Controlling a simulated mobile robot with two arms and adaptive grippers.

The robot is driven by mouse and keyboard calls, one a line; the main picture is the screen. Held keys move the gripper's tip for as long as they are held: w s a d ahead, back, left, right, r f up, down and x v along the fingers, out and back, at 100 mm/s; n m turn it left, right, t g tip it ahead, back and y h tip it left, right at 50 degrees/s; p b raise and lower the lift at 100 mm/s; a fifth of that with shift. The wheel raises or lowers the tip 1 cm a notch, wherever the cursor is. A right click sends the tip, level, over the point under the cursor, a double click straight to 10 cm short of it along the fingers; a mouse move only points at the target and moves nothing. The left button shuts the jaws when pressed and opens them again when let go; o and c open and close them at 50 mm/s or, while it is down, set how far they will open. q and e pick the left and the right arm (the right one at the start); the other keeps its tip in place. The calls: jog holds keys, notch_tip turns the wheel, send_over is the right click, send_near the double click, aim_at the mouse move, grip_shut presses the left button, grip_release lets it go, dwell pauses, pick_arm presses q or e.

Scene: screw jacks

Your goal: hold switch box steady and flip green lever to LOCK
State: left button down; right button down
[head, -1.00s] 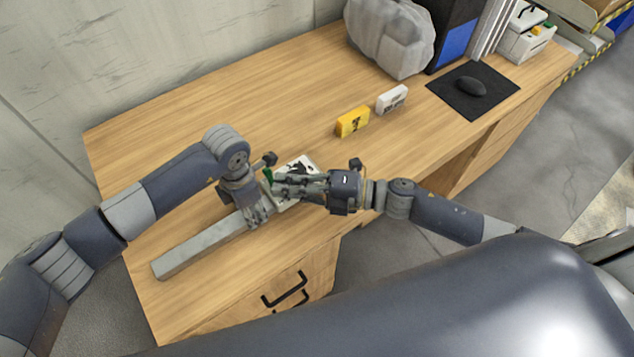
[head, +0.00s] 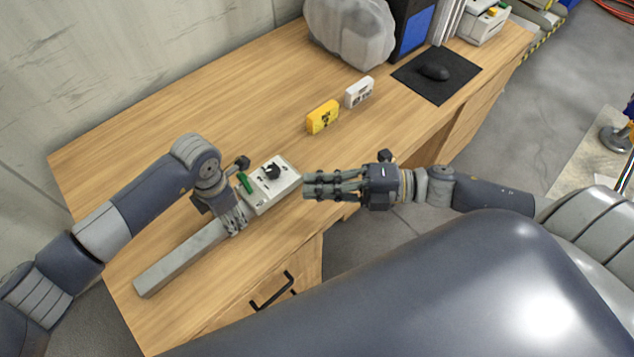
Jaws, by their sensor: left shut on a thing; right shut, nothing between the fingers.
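The switch box (head: 284,185) is a pale box with a black knob on its top face, lying on the wooden desk. The green lever (head: 245,183) is at the box's left end and leans to the upper left. A long grey bar (head: 180,260) runs from the box toward the lower left. My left gripper (head: 236,220) is shut on this bar close to the box. My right gripper (head: 308,187) is shut and empty, just right of the box. I cannot tell whether its fingertips touch the box. Any LOCK marking is too small to read.
A yellow block (head: 322,117) and a white block (head: 359,92) stand behind the box on the desk (head: 190,120). A black mat (head: 412,82) with a mouse (head: 433,73) and a bagged grey object (head: 350,35) are farther back. The desk's front edge is near my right gripper.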

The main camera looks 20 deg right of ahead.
pick_arm(q)
jog(key=c, duration=1)
grip_release()
jog(key=shift+o, duration=0.2)
